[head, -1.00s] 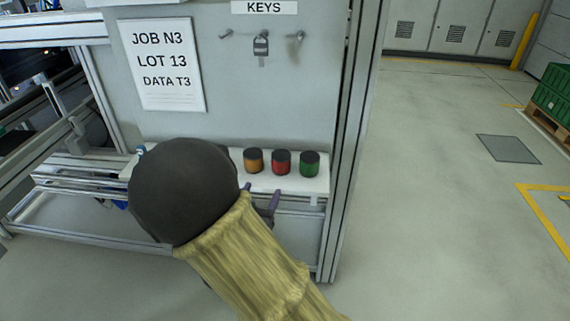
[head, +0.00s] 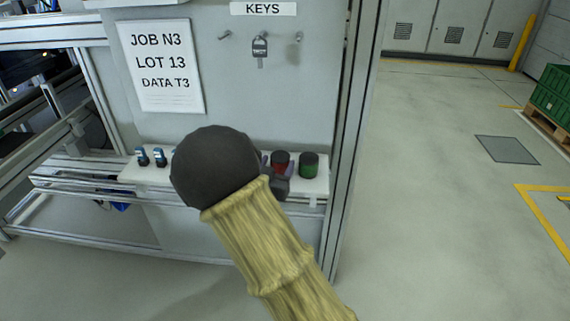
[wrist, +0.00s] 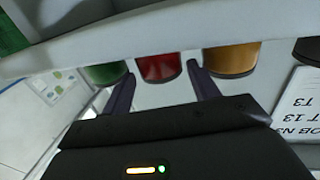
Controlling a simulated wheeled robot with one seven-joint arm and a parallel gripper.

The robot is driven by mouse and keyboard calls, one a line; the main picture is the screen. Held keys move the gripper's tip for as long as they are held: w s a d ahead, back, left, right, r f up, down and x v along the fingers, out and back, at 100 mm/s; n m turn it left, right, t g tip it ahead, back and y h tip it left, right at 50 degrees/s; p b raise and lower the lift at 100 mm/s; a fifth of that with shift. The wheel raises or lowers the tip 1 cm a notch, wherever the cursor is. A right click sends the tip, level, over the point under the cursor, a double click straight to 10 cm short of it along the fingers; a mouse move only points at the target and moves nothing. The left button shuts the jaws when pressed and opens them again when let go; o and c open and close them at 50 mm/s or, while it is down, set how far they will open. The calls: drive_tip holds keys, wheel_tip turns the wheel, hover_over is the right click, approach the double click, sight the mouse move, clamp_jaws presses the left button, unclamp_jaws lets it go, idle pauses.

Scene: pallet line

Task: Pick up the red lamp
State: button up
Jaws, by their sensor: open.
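The red lamp (head: 281,164) stands upright on a white shelf, a red cylinder with a dark cap. Part of it is hidden by my gripper in the head view. In the wrist view, the red lamp (wrist: 160,68) shows between the tips of my two purple fingers. My gripper (wrist: 161,72) is open, with one fingertip on each side of the lamp and nothing held. I cannot tell whether the fingers touch it. In the head view my arm hides most of the gripper.
A green lamp (head: 309,168) stands just right of the red one. An orange lamp (wrist: 232,58) stands on its other side, hidden by my arm in the head view. Small blue-topped items (head: 159,156) stand on the shelf (head: 318,187) at left. A panel rises behind.

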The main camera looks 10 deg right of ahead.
sight(283, 156)
drive_tip(key=shift+f+x, duration=0.15)
drive_tip(key=shift+x, duration=1.15)
drive_tip(key=shift+f+x, duration=0.1)
drive_tip(key=shift+x, duration=1.2)
drive_tip(key=c, duration=0.8)
drive_tip(key=shift+o, duration=0.2)
drive_tip(key=shift+d+r, duration=0.1)
